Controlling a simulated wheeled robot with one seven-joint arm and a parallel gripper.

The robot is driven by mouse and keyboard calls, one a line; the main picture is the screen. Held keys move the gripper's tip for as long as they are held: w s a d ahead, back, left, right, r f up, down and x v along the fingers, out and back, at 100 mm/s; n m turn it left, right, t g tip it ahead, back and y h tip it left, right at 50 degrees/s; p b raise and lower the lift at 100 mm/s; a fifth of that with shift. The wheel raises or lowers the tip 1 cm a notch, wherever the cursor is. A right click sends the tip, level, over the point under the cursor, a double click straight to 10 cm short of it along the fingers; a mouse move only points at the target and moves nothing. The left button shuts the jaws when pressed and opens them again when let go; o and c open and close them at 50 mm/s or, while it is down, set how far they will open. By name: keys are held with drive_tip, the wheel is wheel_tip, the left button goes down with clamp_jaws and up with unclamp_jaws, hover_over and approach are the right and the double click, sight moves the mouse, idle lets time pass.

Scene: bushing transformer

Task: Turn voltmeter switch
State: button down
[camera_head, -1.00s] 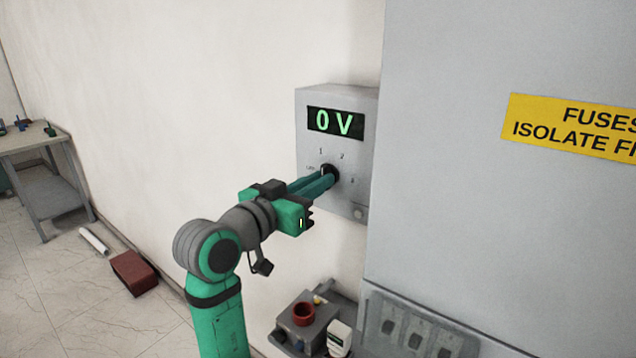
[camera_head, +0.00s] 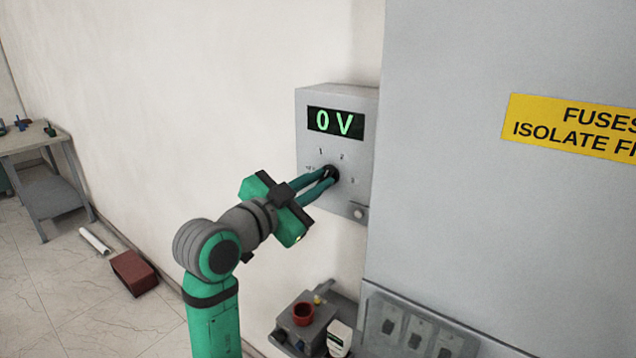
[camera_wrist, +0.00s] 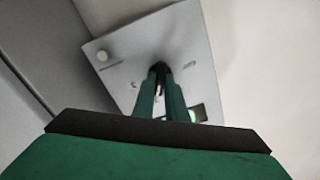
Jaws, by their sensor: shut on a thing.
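The voltmeter (camera_head: 359,105) is a grey box on the white wall, and its display (camera_head: 336,122) reads "0 V" in green. Its black round switch (camera_head: 333,173) sits below the display, with small position marks around it. My gripper (camera_head: 329,176) reaches it from the lower left with two long green fingers, shut on the switch. In the wrist view my fingertips (camera_wrist: 160,70) meet at the dark switch, and the voltmeter's face (camera_wrist: 120,62) appears rotated. The fingertips hide most of the switch, so its pointing direction cannot be told.
A grey cabinet (camera_head: 480,60) with a yellow warning sign (camera_head: 575,127) stands close on the right. Below are a grey box with a red ring (camera_head: 303,314) and a row of switches (camera_head: 415,332). A work table (camera_head: 35,137) and a red block (camera_head: 134,272) are far left.

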idle(0.3)
drive_tip(key=c, duration=1.8)
unclamp_jaws()
drive_tip(key=v, duration=1.1)
